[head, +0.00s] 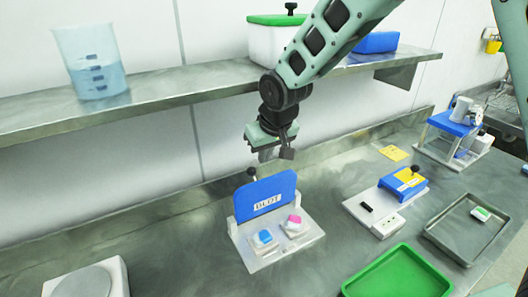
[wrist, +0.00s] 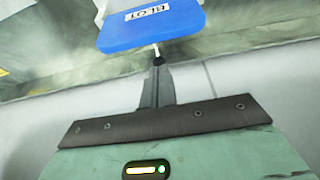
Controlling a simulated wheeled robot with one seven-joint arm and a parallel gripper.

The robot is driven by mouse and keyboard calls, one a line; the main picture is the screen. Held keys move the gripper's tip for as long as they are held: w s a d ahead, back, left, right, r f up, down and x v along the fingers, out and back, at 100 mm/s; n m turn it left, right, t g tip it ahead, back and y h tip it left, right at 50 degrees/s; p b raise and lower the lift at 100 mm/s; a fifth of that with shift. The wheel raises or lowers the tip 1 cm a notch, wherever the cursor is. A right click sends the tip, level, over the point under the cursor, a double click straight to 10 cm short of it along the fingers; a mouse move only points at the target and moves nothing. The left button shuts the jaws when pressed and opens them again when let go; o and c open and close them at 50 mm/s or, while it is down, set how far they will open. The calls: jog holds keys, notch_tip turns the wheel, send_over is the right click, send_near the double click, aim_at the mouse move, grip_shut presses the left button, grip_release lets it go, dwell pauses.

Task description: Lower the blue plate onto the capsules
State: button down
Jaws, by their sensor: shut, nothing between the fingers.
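The blue plate (head: 266,197), labelled BLOT, stands raised and nearly upright at the back of a white base (head: 262,256). A dark knob (head: 251,171) sticks out behind it. Two small white holders on the base carry a blue capsule (head: 264,237) and a pink capsule (head: 295,220), in front of the plate. My gripper (head: 272,154) is shut and empty, above and behind the plate.
A shelf (head: 185,86) runs above, with a beaker (head: 90,62) and a white box (head: 279,40). On the counter to the right are a blue-topped device (head: 404,184), a green tray (head: 398,275) and a metal tray (head: 455,240). A round white plate (head: 85,282) is front left.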

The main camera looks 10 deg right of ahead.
aim_at(258, 185)
jog(key=p+x, duration=0.2)
jog(key=x, duration=0.6)
jog(key=shift+f+b, duration=0.1)
jog(key=shift+b, duration=0.2)
